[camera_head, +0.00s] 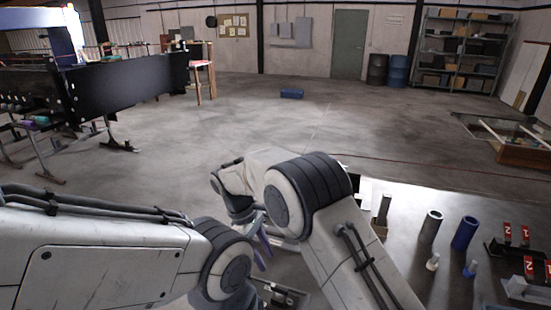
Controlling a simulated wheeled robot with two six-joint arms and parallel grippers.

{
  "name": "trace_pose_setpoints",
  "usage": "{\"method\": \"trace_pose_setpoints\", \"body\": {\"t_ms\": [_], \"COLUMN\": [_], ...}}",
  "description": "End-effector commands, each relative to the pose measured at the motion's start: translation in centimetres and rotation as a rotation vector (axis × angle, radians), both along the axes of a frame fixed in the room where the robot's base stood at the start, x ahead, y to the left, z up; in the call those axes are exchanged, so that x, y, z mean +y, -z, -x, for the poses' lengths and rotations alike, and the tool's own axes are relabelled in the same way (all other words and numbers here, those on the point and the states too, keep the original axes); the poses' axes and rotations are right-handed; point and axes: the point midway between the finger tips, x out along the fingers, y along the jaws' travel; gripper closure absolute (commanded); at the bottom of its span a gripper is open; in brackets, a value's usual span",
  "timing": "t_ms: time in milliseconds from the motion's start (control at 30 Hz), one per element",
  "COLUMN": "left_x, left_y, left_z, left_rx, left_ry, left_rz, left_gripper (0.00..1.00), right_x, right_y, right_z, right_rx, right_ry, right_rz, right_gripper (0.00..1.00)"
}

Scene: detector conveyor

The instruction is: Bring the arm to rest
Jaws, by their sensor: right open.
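My right arm comes in from the lower right and bends at a large dark-banded joint in the middle of the view. Its gripper (259,243) hangs beyond the joint, low in the middle, with slim purple-grey fingers. The fingers are apart and I see nothing between them. They are partly hidden by my arm links. My left arm reaches in from the left to a round joint close to the right gripper. I cannot make out the left gripper.
A light table (401,215) at the lower right holds a grey cylinder (430,227), a blue cylinder (465,233) and red numbered pieces (507,232). A dark conveyor (120,85) stands at the left.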

Motion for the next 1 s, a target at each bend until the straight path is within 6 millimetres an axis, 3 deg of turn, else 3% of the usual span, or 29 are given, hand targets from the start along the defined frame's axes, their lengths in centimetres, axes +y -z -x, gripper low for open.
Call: {"method": "trace_pose_setpoints", "body": {"t_ms": [167, 300, 433, 600, 700, 833, 1000], "left_x": [0.0, 0.0, 0.0, 0.0, 0.0, 0.0, 0.0], "left_y": [0.0, 0.0, 0.0, 0.0, 0.0, 0.0, 0.0], "left_z": [0.0, 0.0, 0.0, 0.0, 0.0, 0.0, 0.0], "left_rx": [0.000, 0.000, 0.000, 0.000, 0.000, 0.000, 0.000], "left_ry": [0.000, 0.000, 0.000, 0.000, 0.000, 0.000, 0.000], "left_rz": [0.000, 0.000, 0.000, 0.000, 0.000, 0.000, 0.000], "left_gripper": [0.50, 0.50, 0.50, 0.50, 0.50, 0.50, 0.50], "right_x": [-0.2, -1.2, -2.9, -5.6, -7.1, -8.4, -9.0], "right_y": [-4.5, -8.0, -10.1, -10.8, -10.5, -9.8, -9.4], "right_z": [3.8, 9.0, 14.2, 21.0, 24.1, 26.7, 27.7], "right_rx": [-0.051, -0.100, -0.141, -0.182, -0.198, -0.209, -0.213], "right_ry": [0.070, 0.166, 0.262, 0.393, 0.458, 0.514, 0.539], "right_rz": [-0.070, -0.148, -0.221, -0.310, -0.350, -0.380, -0.392], "right_gripper": [0.56, 0.56, 0.56, 0.56, 0.56, 0.56, 0.56]}}
